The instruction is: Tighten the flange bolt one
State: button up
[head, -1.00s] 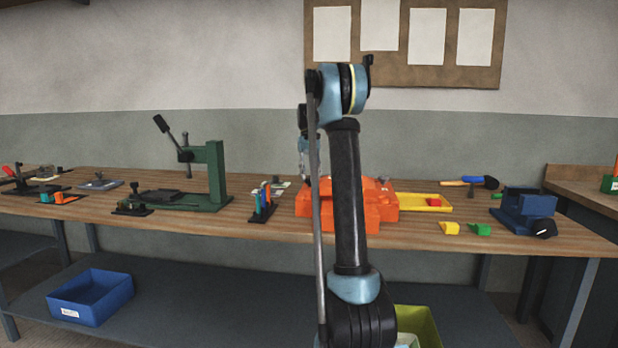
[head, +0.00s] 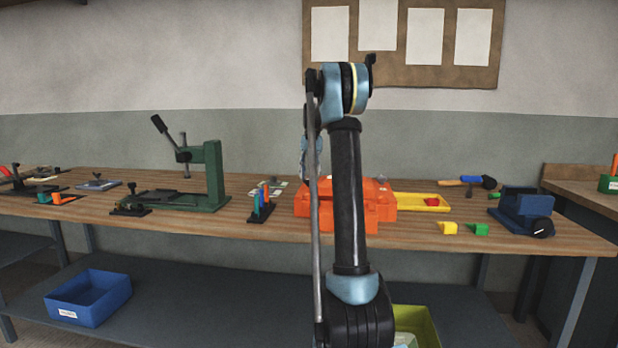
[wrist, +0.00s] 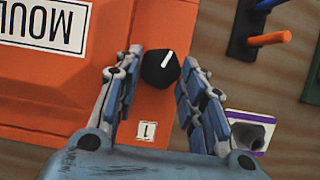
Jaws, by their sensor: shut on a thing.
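The orange mould (head: 300,205) sits on the bench in the head view, partly hidden behind my arm. In the wrist view the mould (wrist: 60,90) carries a large label with the letters "MOUL". Flange bolt one (wrist: 161,68) is a black knob with a white line, beside a small "1" label (wrist: 147,130) near the mould's edge. My gripper (wrist: 160,78) has its two blue-grey fingers on either side of this knob and is shut on it. The head view hides the fingertips behind my arm.
A rack with coloured handles (head: 262,203) stands just left of the mould. A yellow tray (head: 405,200) with a red piece lies to its right. A green press (head: 212,175) stands farther left, and a blue vise (head: 522,208) farther right.

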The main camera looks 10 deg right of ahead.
jog(key=o, duration=0.8)
jog(key=shift+c, duration=0.2)
